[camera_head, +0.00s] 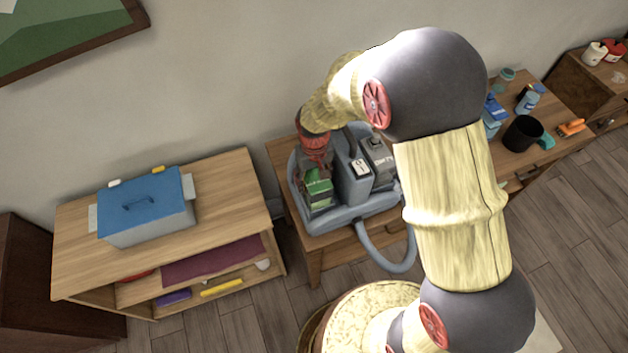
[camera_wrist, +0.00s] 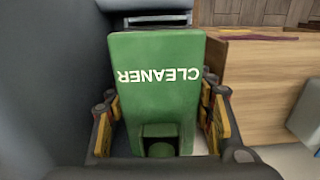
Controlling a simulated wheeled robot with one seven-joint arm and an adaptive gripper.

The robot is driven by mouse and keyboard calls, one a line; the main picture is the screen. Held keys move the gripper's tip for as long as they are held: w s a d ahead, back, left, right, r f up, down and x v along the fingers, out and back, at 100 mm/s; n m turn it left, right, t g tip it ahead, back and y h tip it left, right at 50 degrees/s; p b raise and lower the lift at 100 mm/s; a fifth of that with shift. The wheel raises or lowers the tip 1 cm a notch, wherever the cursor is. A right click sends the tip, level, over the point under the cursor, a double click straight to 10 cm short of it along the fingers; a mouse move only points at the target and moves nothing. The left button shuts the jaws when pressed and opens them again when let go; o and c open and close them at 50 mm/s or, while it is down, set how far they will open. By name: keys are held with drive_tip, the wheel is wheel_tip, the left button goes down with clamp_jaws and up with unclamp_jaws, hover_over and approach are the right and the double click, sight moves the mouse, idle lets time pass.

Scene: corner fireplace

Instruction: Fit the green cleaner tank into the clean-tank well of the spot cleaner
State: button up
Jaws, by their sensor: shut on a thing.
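The green cleaner tank (camera_head: 319,187) is at the left side of the spot cleaner (camera_head: 352,180), a grey-blue machine on a small wooden table. In the wrist view the green tank (camera_wrist: 157,85) fills the middle, its white CLEANER lettering upside down. My gripper (camera_wrist: 160,135) is shut on the tank, one finger at each side. In the head view my gripper (camera_head: 317,160) comes down on the tank from above and behind. The tank is over or in the left well; its lower end is hidden, so I cannot tell how deep it sits.
A grey hose (camera_head: 388,262) loops in front of the machine. A wooden shelf unit (camera_head: 230,190) with a blue-lidded box (camera_head: 146,208) stands at left. A desk at right holds a black mug (camera_head: 522,134) and bottles. My arm hides part of the right side.

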drive_tip(key=o, duration=1.6)
drive_tip(key=shift+f, duration=0.15)
drive_tip(key=shift+c, duration=0.2)
drive_tip(key=shift+o, duration=0.4)
wheel_tip(320, 180, up, 13)
drive_tip(key=shift+d+f+p, duration=0.1)
drive_tip(key=shift+f+p, duration=0.05)
drive_tip(key=shift+p, duration=0.85)
drive_tip(key=s+d+r+m+t, duration=0.1)
drive_tip(key=s+d+r, duration=0.3)
drive_tip(key=r, duration=0.2)
drive_tip(key=s+d+r+t, duration=0.2)
drive_tip(key=s+d+r, duration=0.15)
drive_tip(key=r, duration=0.25)
drive_tip(key=s+d+r+m+t, duration=0.1)
drive_tip(key=s+d+r, duration=0.25)
drive_tip(key=r, duration=0.25)
drive_tip(key=s+d+r+m+t, duration=0.1)
drive_tip(key=s+d+r, duration=0.1)
drive_tip(key=s, duration=0.7)
drive_tip(key=shift+d+r+t, duration=0.3)
drive_tip(key=shift+d+r, duration=0.1)
drive_tip(key=shift+d, duration=0.15)
